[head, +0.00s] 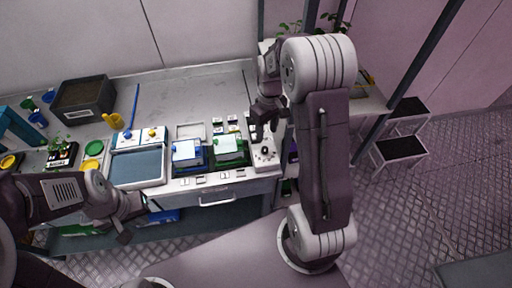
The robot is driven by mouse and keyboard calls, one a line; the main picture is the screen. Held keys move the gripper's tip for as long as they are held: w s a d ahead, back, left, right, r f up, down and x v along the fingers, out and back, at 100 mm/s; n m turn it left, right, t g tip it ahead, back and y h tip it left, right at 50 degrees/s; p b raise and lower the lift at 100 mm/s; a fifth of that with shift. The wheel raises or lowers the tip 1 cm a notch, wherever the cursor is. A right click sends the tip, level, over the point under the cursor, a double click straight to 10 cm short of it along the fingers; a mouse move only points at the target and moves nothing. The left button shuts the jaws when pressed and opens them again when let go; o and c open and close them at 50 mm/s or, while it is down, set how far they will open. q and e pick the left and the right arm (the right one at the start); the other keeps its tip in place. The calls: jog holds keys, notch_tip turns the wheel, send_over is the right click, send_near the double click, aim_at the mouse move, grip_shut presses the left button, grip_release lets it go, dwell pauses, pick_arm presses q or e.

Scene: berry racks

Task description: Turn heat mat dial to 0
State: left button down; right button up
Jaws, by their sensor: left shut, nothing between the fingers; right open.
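A small black round dial (265,151) sits on a narrow white control panel (264,164) at the right end of the bench. Its setting is too small to read. My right gripper (264,136) is open and points down just above and behind the dial. I cannot tell whether its fingers touch the panel. My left gripper (128,220) is shut and empty, low in front of the bench and far from the dial. A flat blue-grey pad (138,170) in a white frame lies left of centre, with a blue knob (128,134) and a yellow knob (152,133) behind it.
Blue (187,153) and green (230,150) boxes stand between the pad and the panel. A dark soil tray (84,100), yellow pots and seedlings (61,154) fill the left. The back middle of the bench is clear. A drawer handle (215,199) is on the front.

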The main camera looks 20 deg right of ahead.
aim_at(265, 148)
jog(key=shift+d+f, duration=0.35)
jog(key=shift+f, duration=0.3)
jog(key=f, duration=0.3)
jog(key=a+f+p, duration=0.1)
jog(key=f, duration=0.3)
jog(key=shift+s+a, duration=0.15)
jog(key=shift+a, duration=0.05)
jog(key=shift+d+f, duration=0.3)
jog(key=shift+f, duration=0.1)
jog(key=shift+a+r, duration=0.1)
jog(key=shift+a, duration=0.1)
jog(key=shift+c, duration=0.4)
jog(key=c, duration=0.5)
grip_shut()
pick_arm(q)
jog(key=shift+s+a+r, duration=0.1)
jog(key=shift+r, duration=0.3)
